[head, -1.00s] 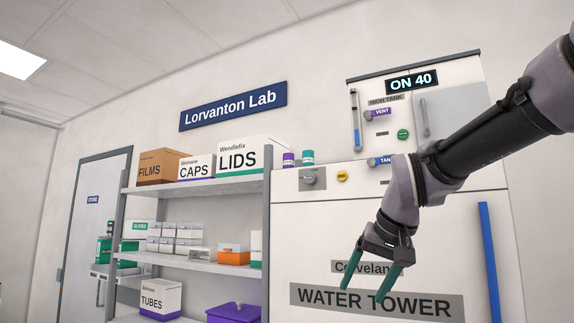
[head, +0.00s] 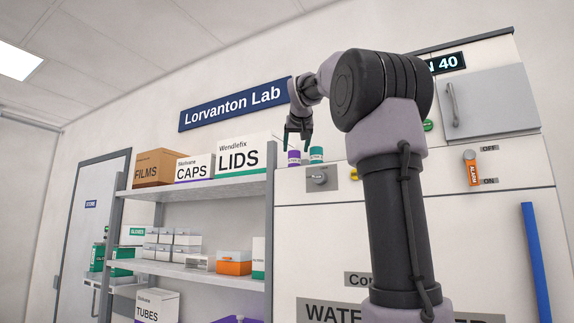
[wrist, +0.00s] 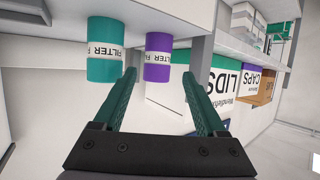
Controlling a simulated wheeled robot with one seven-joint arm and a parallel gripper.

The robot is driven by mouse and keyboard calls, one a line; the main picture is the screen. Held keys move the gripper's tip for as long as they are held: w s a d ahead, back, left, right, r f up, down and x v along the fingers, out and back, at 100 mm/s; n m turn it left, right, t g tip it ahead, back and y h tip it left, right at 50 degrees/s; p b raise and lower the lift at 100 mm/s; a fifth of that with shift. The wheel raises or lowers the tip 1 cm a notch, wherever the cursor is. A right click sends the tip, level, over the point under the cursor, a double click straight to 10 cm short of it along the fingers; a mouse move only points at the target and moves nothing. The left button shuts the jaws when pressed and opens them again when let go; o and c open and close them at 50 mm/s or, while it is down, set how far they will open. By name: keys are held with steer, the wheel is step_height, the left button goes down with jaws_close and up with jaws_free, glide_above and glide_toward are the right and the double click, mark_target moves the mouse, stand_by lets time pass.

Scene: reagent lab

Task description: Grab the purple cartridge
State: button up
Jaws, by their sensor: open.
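The purple cartridge (head: 294,158) stands on the ledge of the water tower in the head view, just right of the shelf unit. In the wrist view the purple cartridge (wrist: 158,43) shows upside down, with a white FILTER band, between the lines of the two fingers and beyond their tips. A teal cartridge (wrist: 104,68) stands beside it, and it also shows in the head view (head: 316,154). My gripper (head: 298,142) is open and empty, with its green fingers pointing down just above the cartridges in the head view. It shows in the wrist view (wrist: 163,78).
A shelf unit (head: 196,187) with the LIDS box (head: 240,160), CAPS box (head: 194,170) and FILMS box (head: 158,167) stands left of the cartridges. My arm hides part of the tower.

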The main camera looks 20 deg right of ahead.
mark_target(295, 159)
steer(key=x, duration=0.4)
steer(key=shift+w+f, duration=0.15)
steer(key=x, duration=0.5)
steer(key=shift+w+d+f, duration=0.15)
steer(key=shift+d+f, duration=0.05)
steer(key=shift+d, duration=0.1)
jaws_close()
